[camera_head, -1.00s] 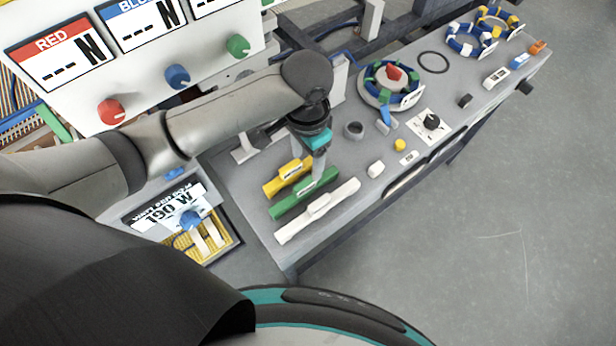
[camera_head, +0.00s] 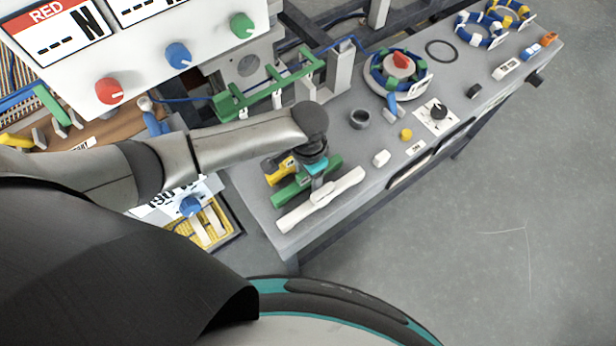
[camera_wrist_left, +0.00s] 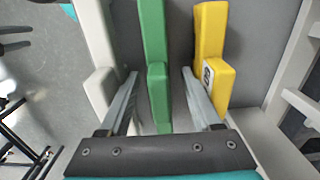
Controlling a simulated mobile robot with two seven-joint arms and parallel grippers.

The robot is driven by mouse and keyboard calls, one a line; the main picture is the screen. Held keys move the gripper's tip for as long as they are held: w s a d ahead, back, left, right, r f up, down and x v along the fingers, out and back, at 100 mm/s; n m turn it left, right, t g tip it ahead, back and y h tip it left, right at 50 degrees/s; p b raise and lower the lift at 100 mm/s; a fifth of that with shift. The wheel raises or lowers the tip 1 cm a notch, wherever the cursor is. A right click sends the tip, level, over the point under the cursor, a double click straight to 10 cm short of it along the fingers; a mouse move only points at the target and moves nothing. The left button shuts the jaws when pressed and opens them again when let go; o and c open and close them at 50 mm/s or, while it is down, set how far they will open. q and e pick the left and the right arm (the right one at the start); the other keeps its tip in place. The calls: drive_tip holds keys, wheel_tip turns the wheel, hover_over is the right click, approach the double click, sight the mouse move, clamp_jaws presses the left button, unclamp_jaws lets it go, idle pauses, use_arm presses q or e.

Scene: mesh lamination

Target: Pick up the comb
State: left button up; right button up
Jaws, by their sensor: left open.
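Three bar-shaped combs lie side by side on the grey bench: a yellow comb (camera_head: 281,172), a green comb (camera_head: 290,193) and a white comb (camera_head: 322,198). My left gripper (camera_head: 317,187) is over them, pointing down, and its arm and body hide part of the yellow and green ones. In the left wrist view, my open left gripper (camera_wrist_left: 160,73) has one finger on each side of the green comb (camera_wrist_left: 152,30). The white comb (camera_wrist_left: 97,45) is left of the fingers, and the yellow comb (camera_wrist_left: 211,30) is close to the right finger. My right gripper is out of view.
A small white block (camera_head: 381,158), a yellow knob (camera_head: 405,134) and a dark grey cup (camera_head: 359,119) stand right of the combs. A round blue-and-green ring fixture (camera_head: 398,70) is farther back. A panel with coloured knobs (camera_head: 178,55) rises at the upper left.

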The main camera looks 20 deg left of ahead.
use_arm(q)
drive_tip(key=shift+c, duration=0.2)
clamp_jaws()
idle(0.4)
